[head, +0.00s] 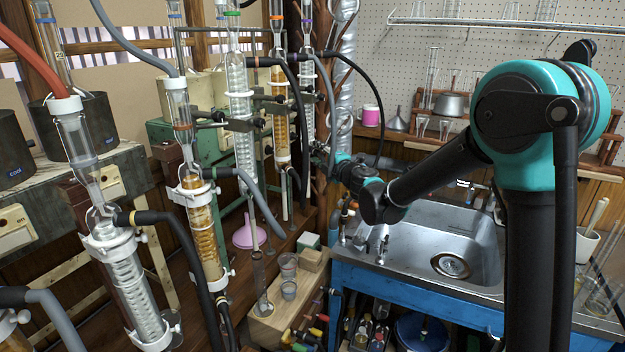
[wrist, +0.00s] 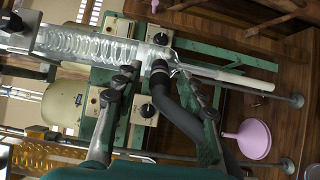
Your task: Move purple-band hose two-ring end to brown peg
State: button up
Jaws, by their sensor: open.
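My gripper (head: 318,156) is at the far right end of the row of glass columns in the head view, small and partly hidden by dark parts. In the wrist view my gripper (wrist: 157,72) is open, its fingers on either side of a black hose end (wrist: 160,84) at the lower end of a clear coiled condenser (wrist: 85,45). I cannot tell whether the fingers touch the hose. No purple band or two-ring mark is clear on it. Several coloured pegs (head: 303,337) show low in the head view; I cannot make out a brown one.
More condensers with hoses stand at left, including one with a black hose (head: 185,240). A black hose (head: 372,85) arcs near my arm. A sink (head: 450,250) lies at right. A pink funnel (wrist: 255,138) shows beyond the fingers, beside a pale tube (wrist: 225,76).

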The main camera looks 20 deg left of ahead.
aim_at(318, 154)
dwell(0.7)
grip_shut()
jog(key=shift+s+d, duration=0.1)
jog(key=shift+v, duration=2.85)
